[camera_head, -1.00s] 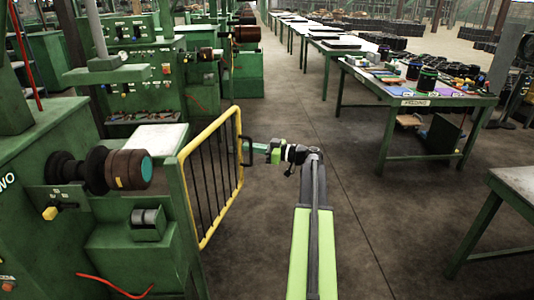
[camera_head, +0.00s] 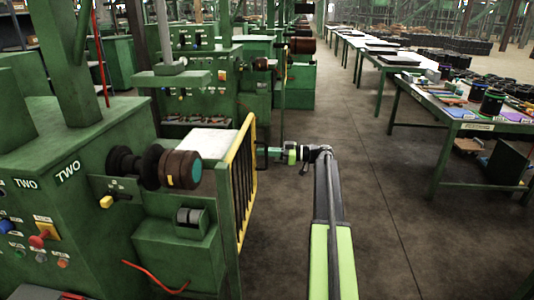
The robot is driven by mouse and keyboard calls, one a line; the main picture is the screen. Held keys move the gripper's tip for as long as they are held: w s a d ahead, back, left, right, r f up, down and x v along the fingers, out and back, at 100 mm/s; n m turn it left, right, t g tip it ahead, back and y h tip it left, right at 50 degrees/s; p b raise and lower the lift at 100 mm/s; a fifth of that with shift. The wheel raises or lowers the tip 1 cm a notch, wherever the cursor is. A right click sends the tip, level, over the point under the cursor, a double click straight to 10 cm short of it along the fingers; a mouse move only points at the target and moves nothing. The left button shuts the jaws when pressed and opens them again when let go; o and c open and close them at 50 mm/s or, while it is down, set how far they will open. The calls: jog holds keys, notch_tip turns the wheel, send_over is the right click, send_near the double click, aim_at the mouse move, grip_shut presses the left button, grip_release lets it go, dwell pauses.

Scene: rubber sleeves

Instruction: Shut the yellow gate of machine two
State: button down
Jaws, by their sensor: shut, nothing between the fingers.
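The yellow gate (camera_head: 247,180), a yellow frame with dark bars, stands at the right side of the green machine marked TWO (camera_head: 68,172). I see it at a steep angle, nearly edge-on. It stands along the front right of the machine, beside the pale plate. A black handle (camera_head: 261,158) sticks out from its aisle side. My gripper (camera_head: 268,154) is at that handle, on the right of the gate. It is shut with nothing held. The fingertips are small here, and whether they touch the handle is not clear.
A brown spindle (camera_head: 180,169) and a pale plate (camera_head: 207,142) are on the machine left of the gate. A red cable (camera_head: 152,283) hangs in front. A green work table (camera_head: 470,124) stands at the right. The aisle floor (camera_head: 385,215) between is clear.

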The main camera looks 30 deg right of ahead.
jog(key=shift+w+a+r, duration=0.15)
jog(key=shift+w+a, duration=0.15)
jog(key=shift+a, duration=0.05)
jog(key=v, duration=1.5)
jog(key=shift+s+a, duration=0.25)
jog(key=shift+f, duration=0.2)
